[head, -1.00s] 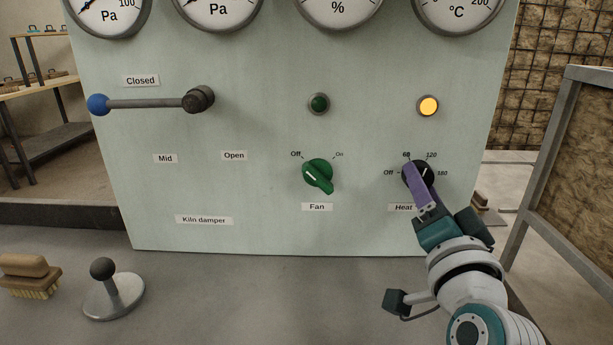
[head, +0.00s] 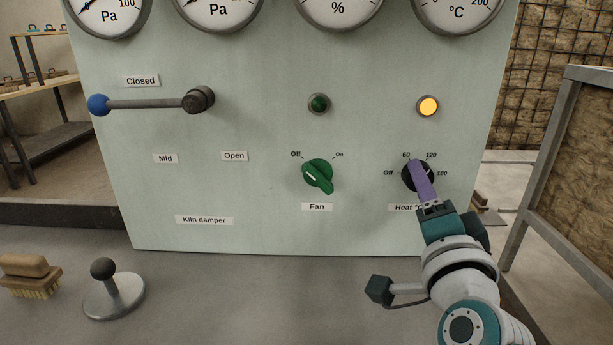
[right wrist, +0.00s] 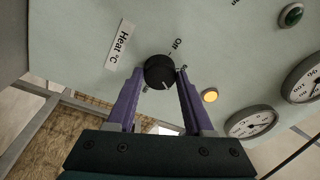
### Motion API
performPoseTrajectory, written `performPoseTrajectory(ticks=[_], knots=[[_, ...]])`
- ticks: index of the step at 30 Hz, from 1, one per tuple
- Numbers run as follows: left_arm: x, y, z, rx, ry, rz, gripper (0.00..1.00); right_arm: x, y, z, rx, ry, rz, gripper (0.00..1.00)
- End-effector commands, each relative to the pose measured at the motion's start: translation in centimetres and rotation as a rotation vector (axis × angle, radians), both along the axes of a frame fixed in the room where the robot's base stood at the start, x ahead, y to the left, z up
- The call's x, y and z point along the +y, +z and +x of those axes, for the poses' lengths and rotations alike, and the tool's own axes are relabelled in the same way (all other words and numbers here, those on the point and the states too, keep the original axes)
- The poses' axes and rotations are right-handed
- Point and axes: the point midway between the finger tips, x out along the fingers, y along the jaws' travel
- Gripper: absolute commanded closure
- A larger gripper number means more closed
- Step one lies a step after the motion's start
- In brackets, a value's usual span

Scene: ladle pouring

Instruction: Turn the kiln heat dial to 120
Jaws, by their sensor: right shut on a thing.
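The black heat dial (head: 407,178) is on the panel's right side, with Off, 60, 120 and 180 around it. My right gripper (head: 417,168) is shut on the dial; its purple finger covers part of the dial and of the Heat label (head: 402,208). In the right wrist view, the fingers stand on either side of the dial (right wrist: 158,70). Its white pointer mark points to the upper-right part of the scale, around 120; the exact reading is hard to tell. My left gripper is not in view.
The green fan knob (head: 318,174) is left of the heat dial. A lit orange lamp (head: 428,106) is above the dial, and a dark green lamp (head: 319,104) above the fan knob. The blue-tipped damper lever (head: 145,104) points left at Closed. A brush (head: 30,276) lies on the counter.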

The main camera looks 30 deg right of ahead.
Motion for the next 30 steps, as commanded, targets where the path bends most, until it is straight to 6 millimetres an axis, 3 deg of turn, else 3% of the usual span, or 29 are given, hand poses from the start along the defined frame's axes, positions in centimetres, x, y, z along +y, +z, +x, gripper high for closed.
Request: performPoseTrajectory(ticks=[2, 3, 10, 20, 30], knots=[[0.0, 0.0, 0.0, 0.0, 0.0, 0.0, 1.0, 0.0, -0.3, 0.0, 0.008, 0.002, 0.004, 1.0], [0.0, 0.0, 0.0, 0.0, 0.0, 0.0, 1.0, 0.0, -0.3, 0.0, 0.008, 0.002, 0.004, 0.46], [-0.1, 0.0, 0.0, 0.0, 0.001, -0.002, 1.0, 0.0, -0.2, 0.0, 0.005, 0.001, 0.002, 0.2], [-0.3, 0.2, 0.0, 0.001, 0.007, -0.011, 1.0, 0.2, -0.1, -0.4, 0.003, 0.001, 0.0, 0.18], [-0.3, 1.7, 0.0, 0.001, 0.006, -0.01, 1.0, 3.6, -0.7, -5.6, 0.008, 0.002, 0.002, 0.18]])
